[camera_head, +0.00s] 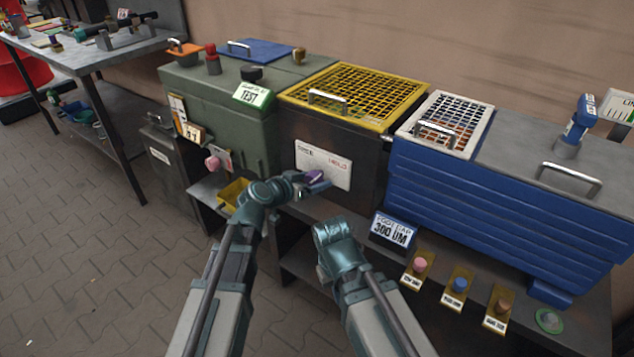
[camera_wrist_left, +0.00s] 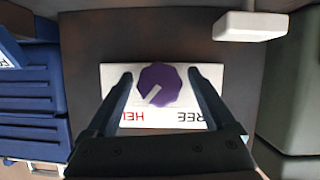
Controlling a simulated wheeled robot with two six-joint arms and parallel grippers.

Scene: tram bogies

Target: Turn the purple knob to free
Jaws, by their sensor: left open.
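The purple knob (camera_wrist_left: 162,86) sits on a white plate (camera_wrist_left: 225,118) marked HELD and FREE, upside down in the left wrist view. Its white pointer slants toward the HELD side. In the head view the knob (camera_head: 314,176) shows on the plate (camera_head: 338,169) on the dark box's front, with FREE on the left and HELD on the right. My left gripper (camera_wrist_left: 160,82) is open, one finger on each side of the knob with gaps visible. It also shows in the head view (camera_head: 306,184). My right arm shows, but its gripper fingers do not.
The dark box has a yellow grid lid (camera_head: 355,95). A green box (camera_head: 225,125) stands left and a blue ribbed chest (camera_head: 490,205) right. A yellow bin (camera_head: 233,194) lies below. A 300 UM sign (camera_head: 391,231) and several labelled knobs line the right bench edge.

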